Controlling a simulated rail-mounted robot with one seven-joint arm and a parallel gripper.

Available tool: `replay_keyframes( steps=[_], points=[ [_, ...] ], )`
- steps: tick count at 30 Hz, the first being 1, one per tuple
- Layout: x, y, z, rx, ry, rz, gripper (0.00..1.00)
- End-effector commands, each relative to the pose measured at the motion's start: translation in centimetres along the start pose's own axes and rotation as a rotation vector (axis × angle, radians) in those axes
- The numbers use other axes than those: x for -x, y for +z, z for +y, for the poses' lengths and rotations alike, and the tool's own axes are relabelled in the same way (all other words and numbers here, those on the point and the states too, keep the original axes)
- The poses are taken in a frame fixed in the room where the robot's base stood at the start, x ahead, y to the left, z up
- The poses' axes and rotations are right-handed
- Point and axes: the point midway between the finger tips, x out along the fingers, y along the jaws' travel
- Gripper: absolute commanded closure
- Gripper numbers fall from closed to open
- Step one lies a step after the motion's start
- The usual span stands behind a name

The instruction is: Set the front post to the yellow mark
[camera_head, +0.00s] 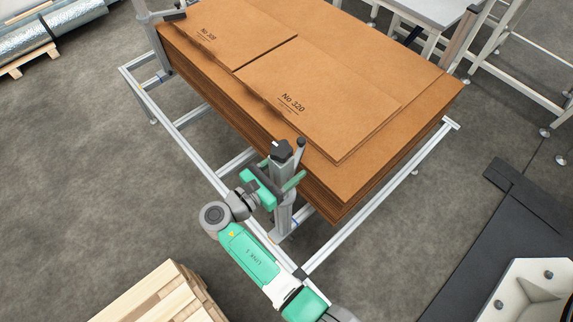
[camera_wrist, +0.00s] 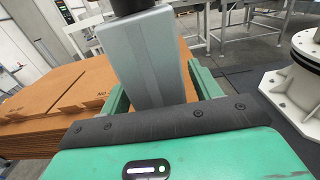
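The front post (camera_head: 284,214) is an upright grey metal post with a dark cap. It stands on the near rail of the frame, by the near corner of the cardboard stack. My gripper (camera_head: 279,177) is at its upper part, with one green finger on each side. In the wrist view the post (camera_wrist: 146,62) rises between the green fingers of my gripper (camera_wrist: 163,92). A narrow strip of brown shows between the post and the right finger, so the fingers look open around it. I cannot make out the yellow mark in either view.
The stack of brown cardboard sheets (camera_head: 330,120) fills the frame (camera_head: 340,245) behind the post. A dark lever (camera_head: 300,149) stands beside the post's top. A wooden pallet (camera_head: 160,296) lies at lower left. A white machine base (camera_head: 538,292) stands at lower right. Bare floor lies left of the frame.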

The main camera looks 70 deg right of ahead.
Motion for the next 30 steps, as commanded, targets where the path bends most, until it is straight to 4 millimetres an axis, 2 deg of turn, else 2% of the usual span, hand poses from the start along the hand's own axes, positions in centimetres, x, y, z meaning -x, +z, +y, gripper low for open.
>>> replay_keyframes(
  steps=[5, 8, 15, 19, 30],
  points=[
    [-0.1, 0.0, 0.0, 0.0, -0.002, 0.001, 0.37],
    [0.6, 0.0, 0.0, 0.0, 0.0, 0.001, 0.37],
    [5.4, 0.0, 0.0, 0.0, 0.002, 0.0, 0.37],
    [7.1, 0.0, 0.0, 0.0, 0.0, 0.0, 0.37],
    [7.7, 0.0, 0.0, 0.0, -0.001, 0.0, 0.37]
  ],
)
